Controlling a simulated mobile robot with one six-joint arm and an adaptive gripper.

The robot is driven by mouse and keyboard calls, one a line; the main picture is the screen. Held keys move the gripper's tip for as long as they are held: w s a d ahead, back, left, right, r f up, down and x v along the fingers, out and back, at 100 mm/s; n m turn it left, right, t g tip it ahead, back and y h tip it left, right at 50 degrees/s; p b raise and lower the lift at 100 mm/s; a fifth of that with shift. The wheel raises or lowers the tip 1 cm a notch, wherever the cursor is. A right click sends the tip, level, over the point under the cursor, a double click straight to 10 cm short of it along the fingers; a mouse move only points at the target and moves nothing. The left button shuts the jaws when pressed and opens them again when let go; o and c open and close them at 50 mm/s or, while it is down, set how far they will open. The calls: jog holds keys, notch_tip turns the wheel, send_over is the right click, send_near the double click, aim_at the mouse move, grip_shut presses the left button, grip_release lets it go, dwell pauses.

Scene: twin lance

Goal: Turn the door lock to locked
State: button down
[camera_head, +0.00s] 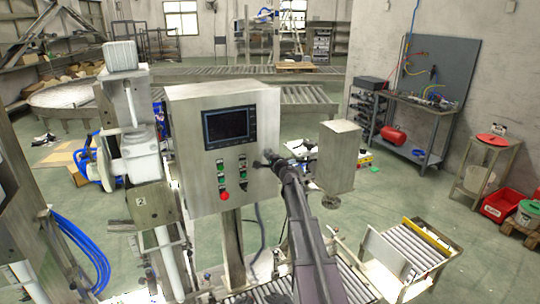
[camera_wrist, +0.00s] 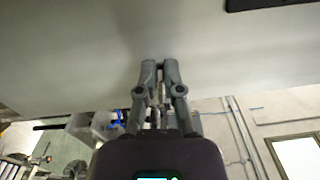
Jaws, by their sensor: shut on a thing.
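The grey control cabinet (camera_head: 225,100) stands upright in the middle of the head view, with a dark screen, several buttons and a red knob on its front. My gripper (camera_head: 266,160) is at the right edge of that front, right of the buttons. In the wrist view my gripper (camera_wrist: 160,66) has its fingertips close together against the plain grey cabinet face (camera_wrist: 80,60). It is shut on the door lock, which the fingers mostly hide. I cannot tell the angle of the lock.
A grey box (camera_head: 338,155) on a post stands right of my arm. A machine column (camera_head: 135,150) stands close to the cabinet's left. A roller conveyor (camera_head: 400,255) is low at the right. Open green floor lies beyond, towards the workbench (camera_head: 425,110).

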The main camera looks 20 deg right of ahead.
jog(key=shift+w+d+f+n, duration=0.15)
jog(key=shift+d+n, duration=0.2)
jog(key=shift+n, duration=0.45)
jog(key=shift+w, duration=0.1)
jog(key=c, duration=0.8)
grip_release()
jog(key=shift+d, duration=0.25)
jog(key=s, duration=1.2)
jog(key=shift+d, duration=0.1)
